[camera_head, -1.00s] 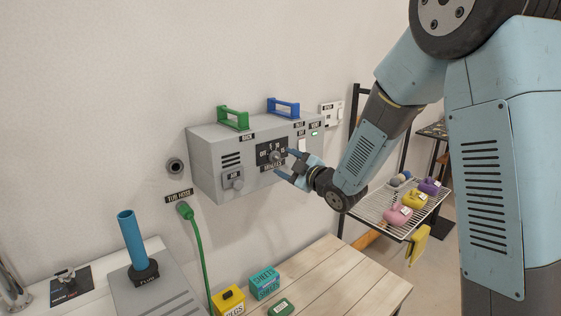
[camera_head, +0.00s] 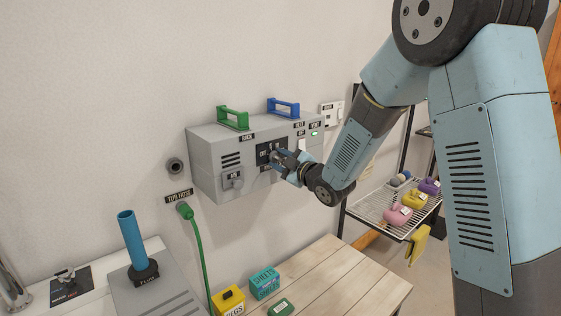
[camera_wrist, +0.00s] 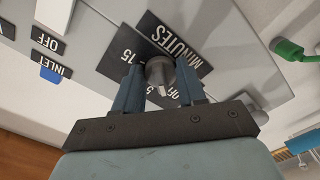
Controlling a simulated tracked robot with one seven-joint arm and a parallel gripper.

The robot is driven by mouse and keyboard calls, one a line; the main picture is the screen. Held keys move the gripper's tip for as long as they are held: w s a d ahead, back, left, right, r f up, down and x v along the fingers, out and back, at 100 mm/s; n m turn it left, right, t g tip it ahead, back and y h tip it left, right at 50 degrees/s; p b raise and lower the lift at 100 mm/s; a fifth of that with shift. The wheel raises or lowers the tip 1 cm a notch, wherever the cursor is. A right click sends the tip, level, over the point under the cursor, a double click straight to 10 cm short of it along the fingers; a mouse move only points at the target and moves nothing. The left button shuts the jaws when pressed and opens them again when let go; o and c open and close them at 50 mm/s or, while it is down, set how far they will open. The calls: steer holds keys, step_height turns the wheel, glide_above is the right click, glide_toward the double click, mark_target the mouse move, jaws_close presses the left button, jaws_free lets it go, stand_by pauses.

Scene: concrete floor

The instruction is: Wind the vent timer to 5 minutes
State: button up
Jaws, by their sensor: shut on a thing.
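The vent timer is a dark dial plate (camera_wrist: 112,60) with white numbers and the word MINUTES, on the front of a grey wall box (camera_head: 208,180). Its round grey knob (camera_wrist: 160,72) shows in the wrist view between my two blue fingers. My gripper (camera_head: 277,154) is at the plate in the head view and hides most of the knob and numbers there. In the wrist view my gripper (camera_wrist: 160,85) is shut on the knob, one finger on each side. A light mark shows on the knob, but which number it points to cannot be told.
A second knob (camera_head: 232,180) is left of the timer.

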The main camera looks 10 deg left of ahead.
steer(key=c, duration=0.4)
steer(key=shift+f, duration=0.1)
steer(key=shift+s+f, duration=0.1)
stand_by(1.3)
steer(key=o, duration=1.1)
steer(key=shift+c, duration=0.2)
steer(key=v, duration=1.3)
steer(key=shift+s+d, duration=0.15)
steer(key=shift+d, duration=0.15)
